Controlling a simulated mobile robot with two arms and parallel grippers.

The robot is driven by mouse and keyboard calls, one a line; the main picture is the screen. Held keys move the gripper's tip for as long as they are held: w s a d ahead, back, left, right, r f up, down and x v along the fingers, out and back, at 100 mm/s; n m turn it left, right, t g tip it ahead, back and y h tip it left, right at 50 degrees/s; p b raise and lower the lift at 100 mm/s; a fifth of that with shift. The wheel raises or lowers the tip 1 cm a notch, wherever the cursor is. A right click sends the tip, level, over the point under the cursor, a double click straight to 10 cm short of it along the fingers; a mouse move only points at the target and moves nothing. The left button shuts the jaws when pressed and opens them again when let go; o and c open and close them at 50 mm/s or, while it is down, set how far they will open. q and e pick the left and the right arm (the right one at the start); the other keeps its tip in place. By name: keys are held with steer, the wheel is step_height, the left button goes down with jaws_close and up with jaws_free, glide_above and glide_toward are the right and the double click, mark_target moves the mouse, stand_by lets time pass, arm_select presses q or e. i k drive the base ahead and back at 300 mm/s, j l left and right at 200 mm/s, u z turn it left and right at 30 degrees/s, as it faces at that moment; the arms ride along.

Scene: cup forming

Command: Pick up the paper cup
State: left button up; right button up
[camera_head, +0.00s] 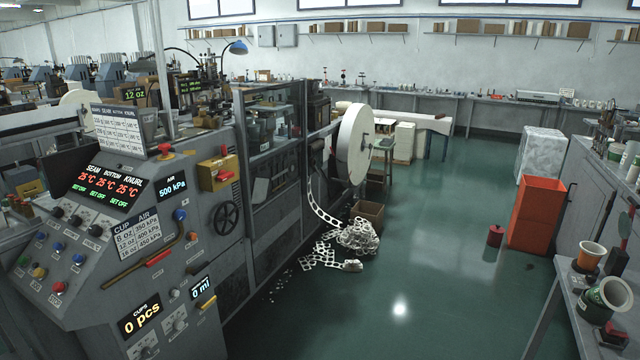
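A paper cup with a green and white side (597,303) lies tilted on the small table at the right edge, its open mouth facing up and right. Neither of my grippers is in view.
The cup-forming machine (228,215) fills the left, with a control panel reading 0 pcs. A pile of white paper scrap (357,236) lies beside it. An orange bin (537,212) and a red can (495,235) stand at right.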

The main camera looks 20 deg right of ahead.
mark_target(591, 253)
steer(key=i+l+z, duration=0.1)
steer(key=i+z, duration=0.15)
steer(key=z, duration=0.25)
steer(key=i+z, duration=0.2)
steer(key=z, duration=0.3)
steer(key=i+z, duration=0.25)
steer(key=z, duration=0.25)
steer(key=i+j+z, duration=0.2)
steer(key=z, duration=0.25)
steer(key=i+j+z, duration=0.2)
steer(key=z, duration=0.3)
